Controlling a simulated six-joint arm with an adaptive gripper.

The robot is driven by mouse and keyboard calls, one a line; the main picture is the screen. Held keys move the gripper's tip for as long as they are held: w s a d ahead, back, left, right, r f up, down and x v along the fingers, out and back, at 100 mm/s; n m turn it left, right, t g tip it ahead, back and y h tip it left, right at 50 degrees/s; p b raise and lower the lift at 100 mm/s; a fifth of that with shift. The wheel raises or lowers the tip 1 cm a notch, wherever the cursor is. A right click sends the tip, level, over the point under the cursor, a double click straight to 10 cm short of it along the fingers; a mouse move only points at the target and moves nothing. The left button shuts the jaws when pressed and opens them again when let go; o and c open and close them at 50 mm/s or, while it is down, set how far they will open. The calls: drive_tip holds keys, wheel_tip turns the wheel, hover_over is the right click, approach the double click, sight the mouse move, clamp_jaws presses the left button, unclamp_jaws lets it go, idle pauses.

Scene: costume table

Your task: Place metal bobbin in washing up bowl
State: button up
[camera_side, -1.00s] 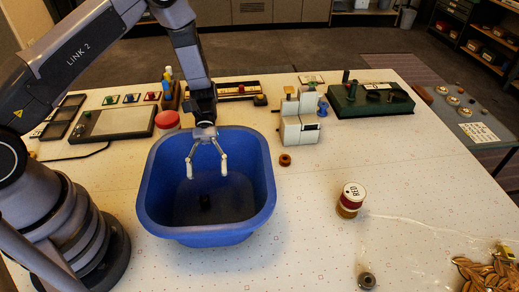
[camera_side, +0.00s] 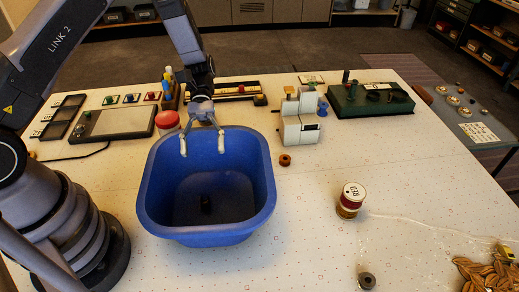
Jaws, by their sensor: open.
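The blue washing up bowl (camera_side: 210,237) stands on the table in front of my arm.
A jar with a white labelled lid (camera_side: 351,197) stands right of the bowl. A small brown ring (camera_side: 285,160) and a white sewing machine (camera_side: 299,122) are just behind it. A green machine (camera_side: 371,98) sits at the back right. Gold leaf trim (camera_side: 488,275) lies front right.

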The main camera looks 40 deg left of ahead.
drive_tip(key=shift+r, duration=0.15)
drive_tip(key=s+a+r+m+t+y, duration=0.3)
drive_tip(key=s+a+r+t, duration=0.1)
drive_tip(key=r, duration=0.3)
drive_tip(key=s+a+r+m+t+y, duration=0.3)
drive_tip(key=s+a+r+t, duration=0.1)
drive_tip(key=r, duration=0.4)
drive_tip(key=s+a+r+m+t+y, duration=0.3)
drive_tip(key=s+a+r+t, duration=0.1)
drive_tip(key=r+t, duration=0.3)
drive_tip(key=shift+s+r, duration=0.65)
drive_tip(key=shift+s, duration=0.2)
drive_tip(key=shift+o, duration=0.4)
